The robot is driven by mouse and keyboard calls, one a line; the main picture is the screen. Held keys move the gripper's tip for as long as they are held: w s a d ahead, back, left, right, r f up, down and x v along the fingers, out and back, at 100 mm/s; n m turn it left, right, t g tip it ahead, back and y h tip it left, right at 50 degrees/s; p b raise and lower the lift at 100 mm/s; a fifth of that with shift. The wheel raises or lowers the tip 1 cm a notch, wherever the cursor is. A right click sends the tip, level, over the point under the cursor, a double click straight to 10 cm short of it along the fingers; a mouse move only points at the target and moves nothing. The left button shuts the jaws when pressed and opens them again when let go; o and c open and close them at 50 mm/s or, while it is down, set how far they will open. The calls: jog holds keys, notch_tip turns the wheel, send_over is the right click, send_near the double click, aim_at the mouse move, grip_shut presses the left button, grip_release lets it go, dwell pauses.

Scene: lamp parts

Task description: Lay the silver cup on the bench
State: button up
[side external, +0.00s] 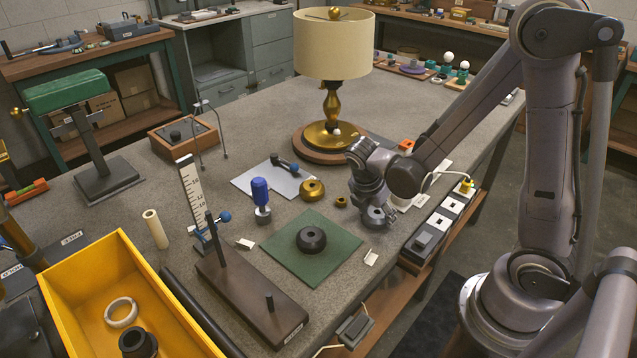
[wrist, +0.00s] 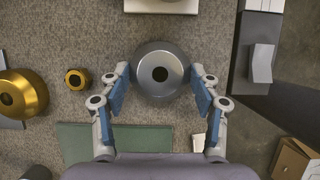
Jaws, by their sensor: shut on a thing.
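The silver cup (wrist: 160,58), round with a dark hole in its middle, sits between the two blue-padded fingers of my gripper (wrist: 159,82) in the wrist view. My gripper is shut on it. In the side view my gripper (side external: 370,206) points down near the right edge of the grey bench (side external: 345,185), with the cup (side external: 378,217) low at its fingertips and partly hidden by them. I cannot tell whether the cup's underside touches the bench.
A green mat (side external: 290,262) with a dark ring (side external: 311,239) lies left of my gripper. A brass cup (side external: 312,190) and a small brass ring (side external: 341,201) are nearby. A switch strip (side external: 441,222) runs along the bench edge at right. The lamp (side external: 333,105) stands behind.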

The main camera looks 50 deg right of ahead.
jog(key=o, duration=1.1)
jog(key=shift+o, duration=0.2)
jog(key=s+a+r+m+t+y, duration=0.1)
jog(key=a+r+m+t+y, duration=0.1)
jog(key=r+m, duration=0.5)
jog(key=s+a+r+m+t+y, duration=0.1)
jog(key=a+r+m+t, duration=0.4)
jog(key=m, duration=0.6)
notch_tip(320, 180, up, 3)
jog(key=shift+s+a+f+y, duration=0.15)
jog(key=shift+s+a+y, duration=0.2)
jog(key=shift+a+y, duration=0.45)
jog(key=shift+a, duration=0.1)
